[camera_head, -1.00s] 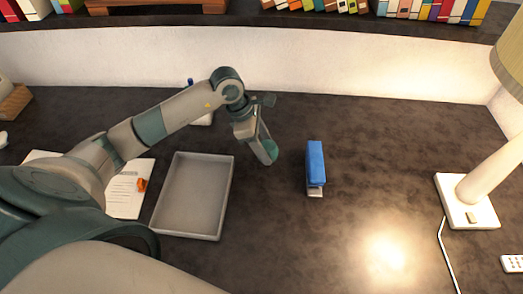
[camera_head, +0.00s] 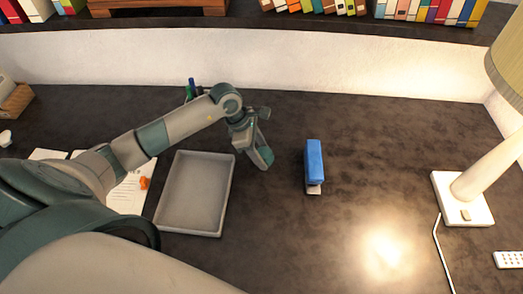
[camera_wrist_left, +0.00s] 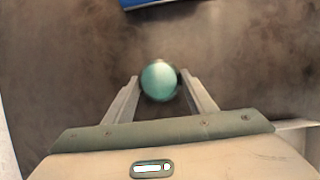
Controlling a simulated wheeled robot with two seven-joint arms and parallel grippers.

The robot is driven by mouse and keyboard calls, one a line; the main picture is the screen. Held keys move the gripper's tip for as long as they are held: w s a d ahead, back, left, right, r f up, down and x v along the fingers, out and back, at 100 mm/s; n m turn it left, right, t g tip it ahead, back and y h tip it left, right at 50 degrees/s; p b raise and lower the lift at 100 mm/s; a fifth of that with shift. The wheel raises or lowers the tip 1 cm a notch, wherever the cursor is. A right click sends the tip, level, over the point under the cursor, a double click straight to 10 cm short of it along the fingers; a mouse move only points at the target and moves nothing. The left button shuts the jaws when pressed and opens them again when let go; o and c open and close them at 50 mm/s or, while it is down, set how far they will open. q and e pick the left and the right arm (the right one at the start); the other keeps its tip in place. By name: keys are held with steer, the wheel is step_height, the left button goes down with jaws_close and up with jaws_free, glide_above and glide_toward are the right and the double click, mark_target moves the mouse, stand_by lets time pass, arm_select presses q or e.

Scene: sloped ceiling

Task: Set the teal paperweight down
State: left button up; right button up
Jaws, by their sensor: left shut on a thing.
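The teal paperweight (camera_wrist_left: 160,80) is a round, glossy piece between the two fingertips of my left gripper (camera_wrist_left: 159,85) in the left wrist view. The fingers touch it on both sides. In the head view my left gripper (camera_head: 262,160) points down over the dark desk, between the grey tray and the blue stapler. The paperweight is mostly hidden behind the gripper there. I cannot tell whether it touches the desk. My right gripper is not in view.
A grey tray (camera_head: 162,222) lies just left of the gripper. A blue stapler (camera_head: 314,162) stands to its right. A lamp (camera_head: 462,200) with a cord is at the far right. Papers (camera_head: 128,198) with an orange item lie left of the tray.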

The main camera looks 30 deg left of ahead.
arm_select(q)
steer(key=shift+f, duration=0.15)
steer(key=o, duration=1.3)
steer(key=shift+r, duration=0.2)
steer(key=shift+a+r, duration=0.15)
steer(key=shift+r, duration=0.1)
steer(key=shift+b+v, duration=1.7)
steer(key=shift+v, duration=3.95)
